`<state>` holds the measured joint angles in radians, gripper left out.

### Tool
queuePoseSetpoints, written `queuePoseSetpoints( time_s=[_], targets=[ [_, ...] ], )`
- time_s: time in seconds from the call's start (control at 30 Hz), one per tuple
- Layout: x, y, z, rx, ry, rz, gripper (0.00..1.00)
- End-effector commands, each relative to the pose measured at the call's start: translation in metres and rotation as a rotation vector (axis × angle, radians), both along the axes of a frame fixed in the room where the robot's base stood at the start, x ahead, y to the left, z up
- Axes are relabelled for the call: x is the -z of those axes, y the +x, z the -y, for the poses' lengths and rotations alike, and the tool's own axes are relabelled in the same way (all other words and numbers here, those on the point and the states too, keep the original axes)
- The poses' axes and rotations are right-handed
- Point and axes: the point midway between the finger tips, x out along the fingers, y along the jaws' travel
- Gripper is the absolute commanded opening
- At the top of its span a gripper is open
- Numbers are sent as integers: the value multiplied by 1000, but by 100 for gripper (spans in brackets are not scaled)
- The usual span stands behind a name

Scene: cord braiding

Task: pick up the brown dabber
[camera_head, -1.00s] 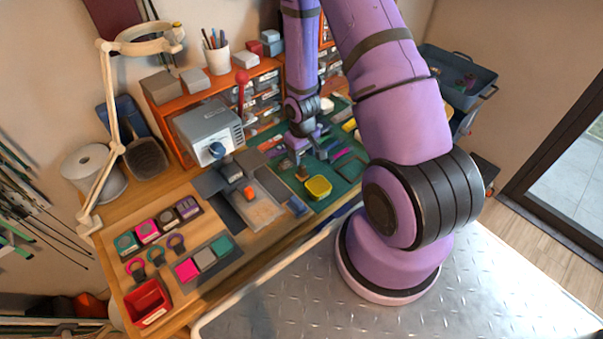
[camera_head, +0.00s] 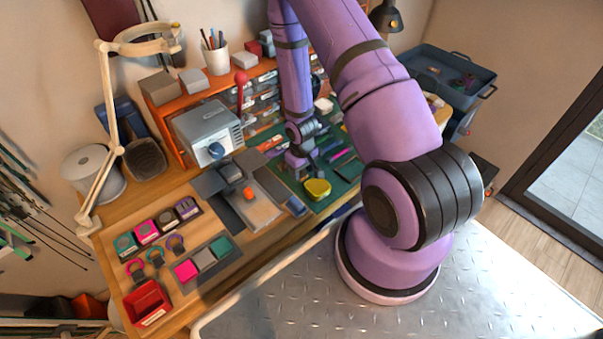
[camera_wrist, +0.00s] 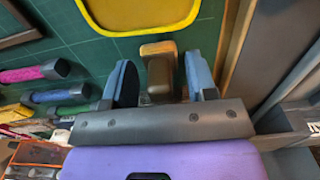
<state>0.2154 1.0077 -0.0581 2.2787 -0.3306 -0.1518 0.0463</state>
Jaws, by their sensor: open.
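The brown dabber (camera_wrist: 158,76) stands on the green cutting mat (camera_wrist: 215,20) in the wrist view, a small brown block with a wider top. My gripper (camera_wrist: 159,64) is open, with one blue-grey finger on each side of the dabber. A gap shows on the left side; the right finger is closer to it. In the head view my gripper (camera_head: 302,173) is low over the mat, just behind the yellow dish (camera_head: 317,189). The dabber cannot be made out there, as my gripper covers that spot.
The yellow dish also shows in the wrist view (camera_wrist: 93,21), just beyond the dabber. Pink and blue handled tools (camera_wrist: 35,73) lie to the left. A grey device (camera_head: 208,132) and orange drawer racks stand behind the work area.

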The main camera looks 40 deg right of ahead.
Motion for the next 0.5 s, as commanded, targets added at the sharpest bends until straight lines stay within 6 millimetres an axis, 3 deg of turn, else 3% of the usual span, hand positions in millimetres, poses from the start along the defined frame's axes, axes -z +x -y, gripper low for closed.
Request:
queuePoseSetpoints(
  time_s=[0.07, 0.3, 0.5],
  targets=[
    [0, 0, 0, 0, 0, 0, 52],
    [0, 0, 0, 0, 0, 0, 0],
    [0, 0, 0, 0, 0, 0, 0]
  ],
)
